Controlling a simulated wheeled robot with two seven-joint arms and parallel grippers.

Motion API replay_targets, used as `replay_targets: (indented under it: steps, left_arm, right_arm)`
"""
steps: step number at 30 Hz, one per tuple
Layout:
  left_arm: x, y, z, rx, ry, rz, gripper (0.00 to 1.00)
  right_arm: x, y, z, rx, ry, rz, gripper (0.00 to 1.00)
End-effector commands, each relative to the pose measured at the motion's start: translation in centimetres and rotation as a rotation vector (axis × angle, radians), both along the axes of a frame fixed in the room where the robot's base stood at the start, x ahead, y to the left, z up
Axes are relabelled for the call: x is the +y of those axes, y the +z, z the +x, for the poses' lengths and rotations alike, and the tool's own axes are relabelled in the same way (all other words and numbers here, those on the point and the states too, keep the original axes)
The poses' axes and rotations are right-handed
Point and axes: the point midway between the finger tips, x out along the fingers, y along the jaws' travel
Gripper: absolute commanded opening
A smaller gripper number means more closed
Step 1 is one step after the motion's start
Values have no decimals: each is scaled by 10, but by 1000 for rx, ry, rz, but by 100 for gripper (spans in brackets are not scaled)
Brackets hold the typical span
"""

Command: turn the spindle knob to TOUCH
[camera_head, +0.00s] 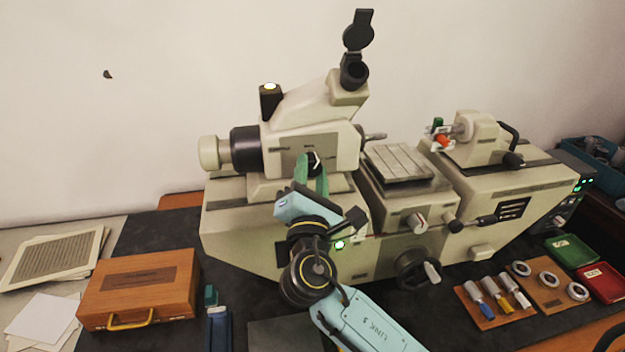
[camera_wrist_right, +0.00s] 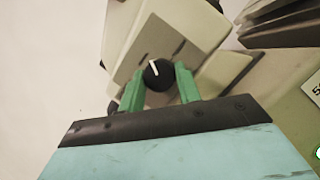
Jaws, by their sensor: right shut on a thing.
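The spindle knob (camera_wrist_right: 157,75) is a round black knob with a white pointer line, on the cream headstock of the machine. In the right wrist view its line points up and slightly left; the dark label marks beside it are too small to read. In the head view the knob (camera_head: 314,158) is partly hidden by green fingers. My right gripper (camera_head: 313,170) has its two green fingers on either side of the knob and is shut on it; the right wrist view shows this gripper (camera_wrist_right: 160,85) too. My left gripper is not in view.
The cream measuring machine (camera_head: 235,225) fills the middle, with a stage (camera_head: 398,162) and handwheel (camera_head: 418,269). A wooden box (camera_head: 140,285) stands at left. Plug gauges (camera_head: 495,295), rings (camera_head: 548,279), a green tray (camera_head: 571,250) and a red tray (camera_head: 600,282) lie at right.

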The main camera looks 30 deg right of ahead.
Motion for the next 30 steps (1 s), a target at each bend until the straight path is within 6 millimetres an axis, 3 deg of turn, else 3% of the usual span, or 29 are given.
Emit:
replay_targets:
  steps: [13, 30]
  left_arm:
    - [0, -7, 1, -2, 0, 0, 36]
    - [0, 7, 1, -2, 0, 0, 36]
  right_arm:
    - [2, 2, 0, -107, -2, 416, 11]
    - [3, 6, 0, -227, -2, 876, 11]
